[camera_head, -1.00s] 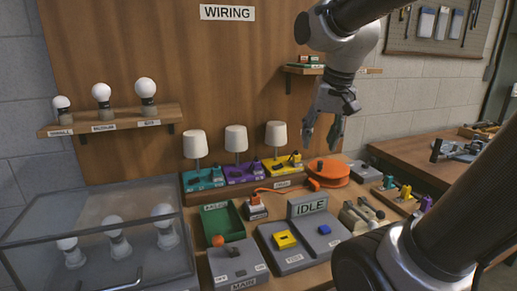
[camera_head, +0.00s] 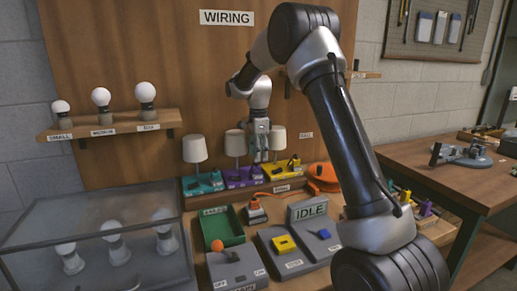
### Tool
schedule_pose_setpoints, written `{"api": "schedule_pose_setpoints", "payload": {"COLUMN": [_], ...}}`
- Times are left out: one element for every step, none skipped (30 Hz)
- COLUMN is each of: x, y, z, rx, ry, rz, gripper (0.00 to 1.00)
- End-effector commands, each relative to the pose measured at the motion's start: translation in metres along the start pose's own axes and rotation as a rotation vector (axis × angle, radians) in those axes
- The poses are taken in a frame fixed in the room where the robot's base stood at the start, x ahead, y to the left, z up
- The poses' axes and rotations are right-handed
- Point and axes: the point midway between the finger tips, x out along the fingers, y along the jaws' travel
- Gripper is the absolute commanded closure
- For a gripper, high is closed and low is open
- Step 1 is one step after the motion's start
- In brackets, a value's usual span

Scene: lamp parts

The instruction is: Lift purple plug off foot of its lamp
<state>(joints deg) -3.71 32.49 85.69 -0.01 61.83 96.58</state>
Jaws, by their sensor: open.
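The purple lamp foot (camera_head: 240,182) is the middle one of three lamp feet in a row below the WIRING sign. Its white shade (camera_head: 235,143) stands above it, partly beside my gripper. A small dark shape (camera_head: 244,174) lies on the purple foot; it is too small to tell whether it is the plug. My gripper (camera_head: 259,157) points down, open, between the purple lamp's shade and the yellow lamp's shade. Its fingertips appear just above the right part of the purple foot. I see nothing held between them.
A teal lamp (camera_head: 203,184) stands left and a yellow lamp (camera_head: 283,171) right, close to my gripper. An orange round thing (camera_head: 325,177) lies behind my arm. A green tray (camera_head: 222,227), an IDLE sign (camera_head: 307,212) and a glass case (camera_head: 95,250) are in front.

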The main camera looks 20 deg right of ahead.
Motion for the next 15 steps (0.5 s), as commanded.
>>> {"api": "schedule_pose_setpoints", "payload": {"x": [0.009, 0.014, 0.021, 0.026, 0.031, 0.037, 0.041, 0.044, 0.049, 0.052, 0.054, 0.057, 0.058, 0.059, 0.06], "y": [0.001, 0.001, 0.001, 0.001, 0.001, 0.001, 0.001, 0.001, 0.001, 0.001, 0.001, 0.001, 0.001, 0.001, 0.001], "z": [0.0, 0.0, 0.0, 0.0, 0.0, 0.0, 0.0, 0.0, 0.0, 0.0, 0.0, 0.0, 0.0, 0.0, 0.0], "rx": [0.0, -0.001, -0.001, -0.001, -0.001, -0.001, -0.001, -0.001, -0.002, -0.002, -0.002, -0.002, -0.002, -0.002, -0.002], "ry": [0.0, 0.0, 0.0, 0.0, 0.0, 0.0, 0.0, 0.0, 0.0, 0.0, 0.0, 0.0, 0.0, 0.0, 0.0], "rz": [0.003, 0.003, 0.003, 0.003, 0.004, 0.003, 0.002, 0.002, 0.002, 0.001, 0.001, 0.001, 0.001, 0.001, 0.001], "gripper": [0.54, 0.54, 0.54, 0.54, 0.54, 0.54, 0.54, 0.54, 0.54, 0.54, 0.54, 0.54, 0.54, 0.54, 0.54]}}
